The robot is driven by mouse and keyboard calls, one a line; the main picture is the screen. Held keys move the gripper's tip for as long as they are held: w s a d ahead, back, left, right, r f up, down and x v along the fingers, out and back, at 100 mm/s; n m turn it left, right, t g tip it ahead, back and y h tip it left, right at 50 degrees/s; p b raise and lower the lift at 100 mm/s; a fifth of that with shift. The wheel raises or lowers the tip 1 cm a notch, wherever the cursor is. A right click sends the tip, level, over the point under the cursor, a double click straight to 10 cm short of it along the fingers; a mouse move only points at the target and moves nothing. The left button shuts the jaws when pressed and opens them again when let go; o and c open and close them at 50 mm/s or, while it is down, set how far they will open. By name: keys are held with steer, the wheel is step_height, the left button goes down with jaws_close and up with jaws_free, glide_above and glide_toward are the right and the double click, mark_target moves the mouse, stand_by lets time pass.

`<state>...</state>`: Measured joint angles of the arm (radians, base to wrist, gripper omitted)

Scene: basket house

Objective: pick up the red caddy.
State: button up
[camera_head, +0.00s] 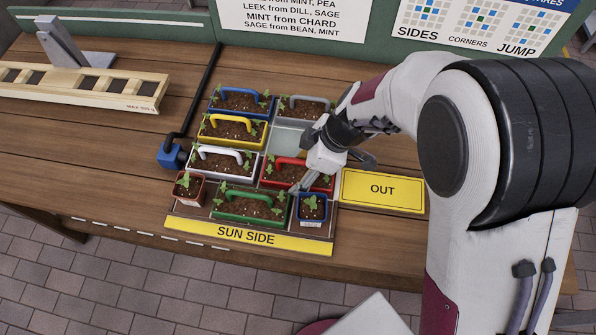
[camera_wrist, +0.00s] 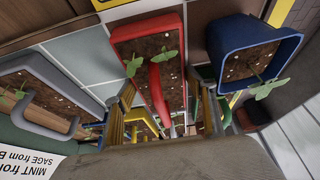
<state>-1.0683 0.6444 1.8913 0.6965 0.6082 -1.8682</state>
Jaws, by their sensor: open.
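The red caddy (camera_head: 273,182) is a low soil-filled planter box with seedlings and a red arched handle. It sits in the right column of the grid tray, partly hidden by my gripper. In the wrist view the red caddy (camera_wrist: 146,20) is at upper middle, and its handle (camera_wrist: 157,95) rises toward the camera between my fingers. My gripper (camera_head: 322,174) is over the right side of the caddy, with its fingers apart. In the wrist view my gripper (camera_wrist: 163,112) has one finger on each side of the handle; whether either touches it I cannot tell.
Blue (camera_head: 233,110), yellow (camera_head: 214,140), white (camera_head: 205,172), grey (camera_head: 292,116) and green (camera_head: 240,217) caddies stand close around. A red pot (camera_head: 190,190) and a blue pot (camera_head: 312,214) hold the front corners. A yellow OUT pad (camera_head: 383,205) is clear at right.

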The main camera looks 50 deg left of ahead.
steer(key=c, duration=1.1)
steer(key=shift+r, duration=0.1)
steer(key=shift+r, duration=4.95)
